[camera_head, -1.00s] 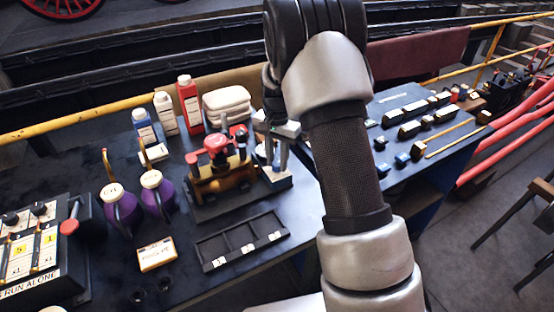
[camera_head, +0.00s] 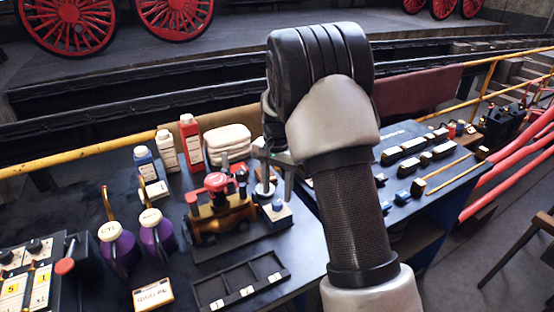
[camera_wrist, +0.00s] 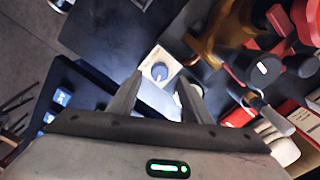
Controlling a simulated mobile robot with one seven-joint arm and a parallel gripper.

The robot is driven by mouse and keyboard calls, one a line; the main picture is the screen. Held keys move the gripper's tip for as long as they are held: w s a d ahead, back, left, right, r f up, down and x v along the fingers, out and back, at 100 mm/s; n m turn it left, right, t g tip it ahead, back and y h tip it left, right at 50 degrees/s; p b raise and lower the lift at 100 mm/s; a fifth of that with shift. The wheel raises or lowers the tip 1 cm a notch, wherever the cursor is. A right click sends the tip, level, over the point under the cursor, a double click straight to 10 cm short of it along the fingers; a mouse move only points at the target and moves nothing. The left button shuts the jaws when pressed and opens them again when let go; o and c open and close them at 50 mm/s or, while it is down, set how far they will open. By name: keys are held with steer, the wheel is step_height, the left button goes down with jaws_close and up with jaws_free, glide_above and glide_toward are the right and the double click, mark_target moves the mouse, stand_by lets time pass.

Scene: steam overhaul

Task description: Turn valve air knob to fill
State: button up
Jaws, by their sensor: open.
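A small white box with a round blue-grey knob, which looks like the air knob (camera_head: 278,205), stands on the dark table just right of the brass-and-red valve unit (camera_head: 219,212). My gripper (camera_head: 276,190) is above the box, pointing down, open and empty. In the wrist view the knob (camera_wrist: 159,71) shows between and just beyond the two fingertips of my gripper (camera_wrist: 160,80), apart from them. Any fill marking is too small to read. The red handwheel (camera_head: 216,182) sits on top of the valve unit.
Purple oil cans (camera_head: 117,245), bottles (camera_head: 190,140) and folded cloths (camera_head: 228,140) stand left of and behind the valve unit. A black divided tray (camera_head: 243,283) lies in front. A second blue-edged table (camera_head: 400,165) with small parts is at right.

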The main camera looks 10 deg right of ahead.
mark_target(277, 202)
step_height(277, 202, up, 13)
steer(key=shift+r+p, duration=0.2)
steer(key=shift+p, duration=0.1)
steer(key=s+r+n+t+p, duration=0.2)
steer(key=s+r+n+t, duration=0.1)
steer(key=s+r, duration=0.95)
steer(key=s+n+t+p, duration=0.2)
steer(key=s+n, duration=0.3)
steer(key=s, duration=1.2)
steer(key=shift+f+t, duration=0.3)
steer(key=shift+f, duration=0.05)
